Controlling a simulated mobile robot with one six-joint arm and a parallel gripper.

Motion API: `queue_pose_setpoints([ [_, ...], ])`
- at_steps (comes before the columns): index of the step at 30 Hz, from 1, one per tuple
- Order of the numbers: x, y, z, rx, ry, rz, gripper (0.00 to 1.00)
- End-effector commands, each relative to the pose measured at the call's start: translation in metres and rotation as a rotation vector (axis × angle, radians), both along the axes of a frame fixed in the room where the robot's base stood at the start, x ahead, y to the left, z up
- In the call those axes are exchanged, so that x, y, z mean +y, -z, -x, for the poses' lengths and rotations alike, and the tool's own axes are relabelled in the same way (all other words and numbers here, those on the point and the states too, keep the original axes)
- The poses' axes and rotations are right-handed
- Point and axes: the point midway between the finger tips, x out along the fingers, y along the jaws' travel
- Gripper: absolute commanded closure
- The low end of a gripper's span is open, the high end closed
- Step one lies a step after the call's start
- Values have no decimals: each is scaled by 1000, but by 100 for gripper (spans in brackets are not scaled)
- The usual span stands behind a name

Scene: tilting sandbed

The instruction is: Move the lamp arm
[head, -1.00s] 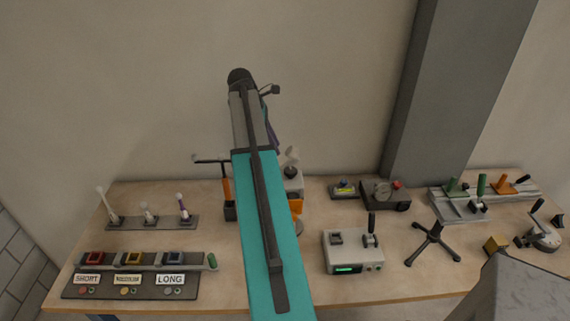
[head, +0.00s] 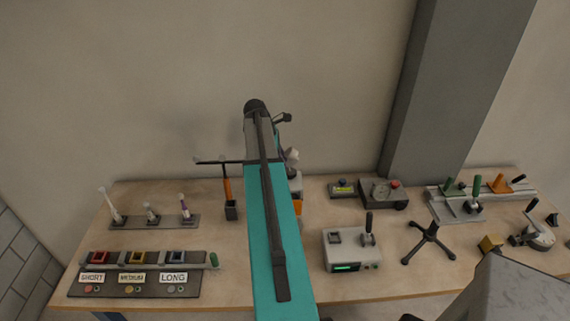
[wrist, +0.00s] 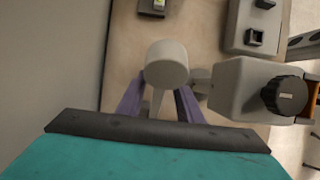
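The likely lamp arm is a pale part with a round, cylindrical head (wrist: 166,64) and a thin light stem, joined on its right to a grey block (wrist: 240,92) with a black knob (wrist: 290,95). In the wrist view my gripper (wrist: 160,94) has its two purple fingers apart, one each side of the stem, with gaps visible. The round head overlaps the fingertips, so contact there is hidden. In the head view a small pale head (head: 292,155) shows just right of my arm, which hides my gripper and most of this device.
An orange post with a black crossbar (head: 227,187) stands just left of my arm. A grey box with a lever (head: 351,250) and a black tripod stand (head: 428,243) are to the right. Labelled blocks (head: 135,276) are at the front left. The wall is close behind the bench (head: 235,270).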

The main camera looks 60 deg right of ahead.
Motion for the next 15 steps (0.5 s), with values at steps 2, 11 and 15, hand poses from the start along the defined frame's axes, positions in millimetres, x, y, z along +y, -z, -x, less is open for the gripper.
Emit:
queue_pose_setpoints([
  [2, 0, 2, 1, 0, 0, 0, 67],
  [11, -1, 5, 1, -1, 0, 1, 67],
  [15, -1, 5, 1, 0, -1, 0, 81],
])
